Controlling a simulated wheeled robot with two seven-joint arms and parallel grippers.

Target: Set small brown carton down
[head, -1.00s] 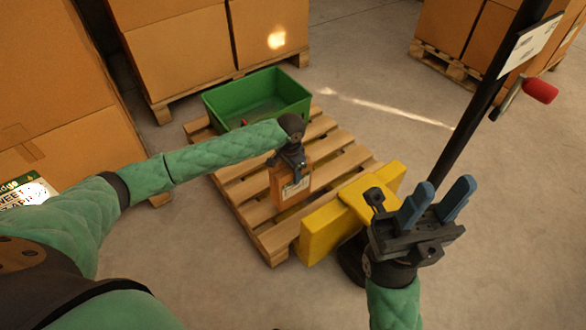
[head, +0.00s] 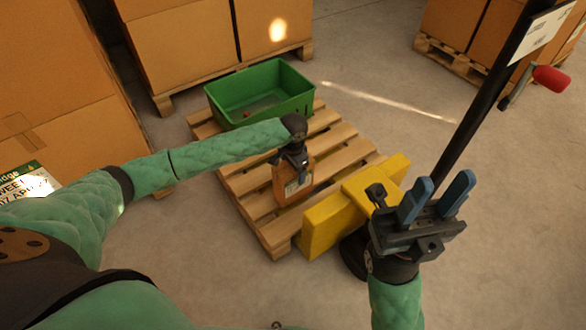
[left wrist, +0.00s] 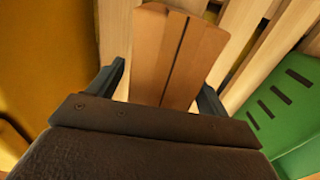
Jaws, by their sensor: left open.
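The small brown carton (head: 293,183) stands on the wooden pallet (head: 262,222), with a pale label on its side. My left gripper (head: 296,168) is right above it, reaching down at its top. In the left wrist view the carton (left wrist: 172,58) lies between my two fingers (left wrist: 160,88), which are spread with a gap visible on both sides. My left gripper is open around the carton's top. My right gripper (head: 438,200) is raised in front of the yellow thing, its two blue fingers apart and nothing between them.
A green crate (head: 213,108) stands at the pallet's back; it also shows in the left wrist view (left wrist: 290,130). A yellow block (head: 318,233) and a black post (head: 475,110) with a red handle (head: 551,79) are at right. Large cartons (head: 180,52) stand behind and left. Several pallet slats are bare.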

